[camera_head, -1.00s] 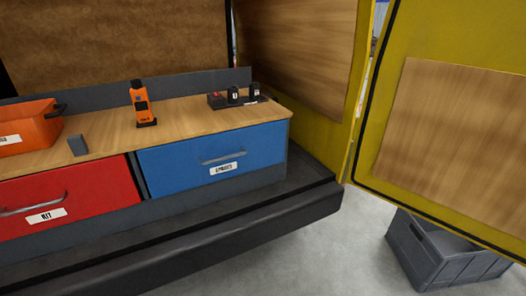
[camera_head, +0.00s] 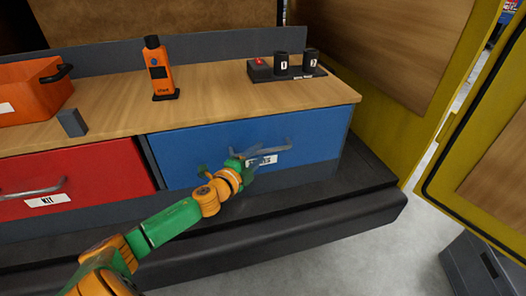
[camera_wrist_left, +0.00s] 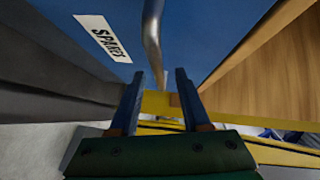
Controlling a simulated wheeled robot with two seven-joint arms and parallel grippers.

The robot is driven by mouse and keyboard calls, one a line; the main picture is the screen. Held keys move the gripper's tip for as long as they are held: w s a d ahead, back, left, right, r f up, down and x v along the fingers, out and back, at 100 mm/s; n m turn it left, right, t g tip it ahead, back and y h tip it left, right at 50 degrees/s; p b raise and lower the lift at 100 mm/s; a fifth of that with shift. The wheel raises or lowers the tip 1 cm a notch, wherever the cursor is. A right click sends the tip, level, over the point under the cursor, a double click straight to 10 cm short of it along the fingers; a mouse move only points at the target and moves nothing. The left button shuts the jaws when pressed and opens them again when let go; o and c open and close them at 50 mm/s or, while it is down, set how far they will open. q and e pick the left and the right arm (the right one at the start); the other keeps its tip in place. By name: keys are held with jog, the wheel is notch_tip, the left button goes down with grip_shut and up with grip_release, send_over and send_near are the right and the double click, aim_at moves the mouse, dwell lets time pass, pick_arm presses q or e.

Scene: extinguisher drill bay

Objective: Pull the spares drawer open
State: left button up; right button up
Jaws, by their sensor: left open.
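The spares drawer (camera_head: 315,130) has a blue front and looks shut, in line with the red drawer beside it. Its grey bar handle (camera_head: 286,147) sits at the middle of the front, above the white SPARES label (camera_head: 263,160). The label also shows in the left wrist view (camera_wrist_left: 102,37). My left gripper (camera_head: 246,158) is in front of the drawer at the handle, covering part of the label. In the left wrist view the handle (camera_wrist_left: 152,35) runs down toward the gap between the open fingers (camera_wrist_left: 159,74). I cannot tell whether they touch it. My right gripper is out of view.
The red KIT drawer (camera_head: 95,180) is left of the blue one. A yellow door (camera_head: 490,150) and a grey crate (camera_head: 480,262) are at right.

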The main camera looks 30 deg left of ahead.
pick_arm(q)
jog(key=shift+w+a+f, duration=0.1)
jog(key=shift+w+f, duration=0.05)
jog(key=shift+w, duration=0.45)
jog(key=shift+w+a+f, duration=0.1)
jog(key=shift+w+f, duration=0.05)
jog(key=shift+w, duration=0.45)
jog(key=shift+d, duration=0.1)
grip_shut()
dwell(0.5)
